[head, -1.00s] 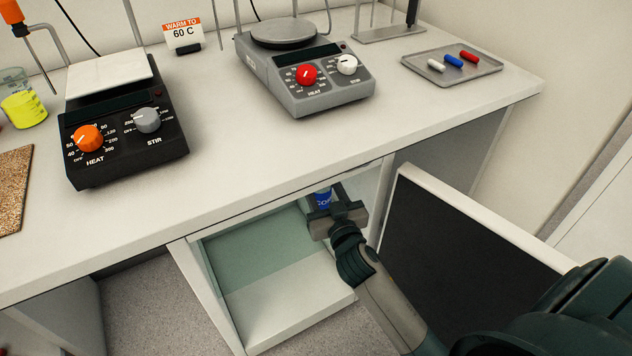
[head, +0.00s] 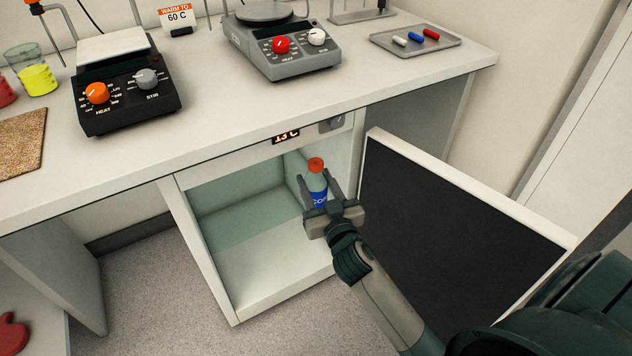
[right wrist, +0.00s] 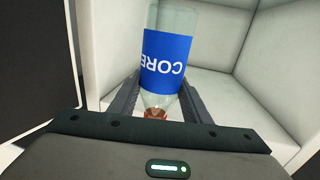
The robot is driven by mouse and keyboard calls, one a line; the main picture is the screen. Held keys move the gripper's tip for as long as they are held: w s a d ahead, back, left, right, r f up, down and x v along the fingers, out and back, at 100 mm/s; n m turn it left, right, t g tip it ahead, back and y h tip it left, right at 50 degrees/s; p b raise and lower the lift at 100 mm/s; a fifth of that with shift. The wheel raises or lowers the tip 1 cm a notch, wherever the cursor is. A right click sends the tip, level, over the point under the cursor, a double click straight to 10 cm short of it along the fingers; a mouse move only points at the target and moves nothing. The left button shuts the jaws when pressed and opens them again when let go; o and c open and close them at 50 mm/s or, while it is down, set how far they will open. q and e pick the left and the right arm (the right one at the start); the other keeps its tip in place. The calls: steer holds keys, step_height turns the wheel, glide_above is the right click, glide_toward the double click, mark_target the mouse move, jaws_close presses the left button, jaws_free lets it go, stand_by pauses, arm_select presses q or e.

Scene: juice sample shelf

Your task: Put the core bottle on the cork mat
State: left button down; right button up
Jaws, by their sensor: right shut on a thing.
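The core bottle (head: 317,181) is clear with a blue label and an orange-red cap. My right gripper (head: 325,190) is shut on it at the front of the open cabinet under the bench. In the right wrist view the bottle (right wrist: 168,62) stands between the two fingers (right wrist: 158,100), its label reading CORE upside down. The bottle looks nearly upright; I cannot tell whether its base touches the cabinet floor. The cork mat (head: 22,143) lies on the bench top at the far left, cut by the picture edge, with nothing seen on it. My left gripper is not in view.
The cabinet (head: 262,280) has its dark-faced door (head: 450,220) open at right, beside my right arm. On the bench stand a black hotplate (head: 125,95), a grey hotplate (head: 283,45), a yellow-liquid beaker (head: 38,78) and a capsule tray (head: 440,50). The bench's front strip is clear.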

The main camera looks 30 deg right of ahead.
steer(key=s+a+r+n+y, duration=0.1)
steer(key=s+a+r+y, duration=0.1)
steer(key=s+a+r, duration=0.4)
steer(key=a+r, duration=0.4)
steer(key=shift+r+n+y, duration=0.35)
steer(key=shift+n+y, duration=0.05)
steer(key=shift+w, duration=0.1)
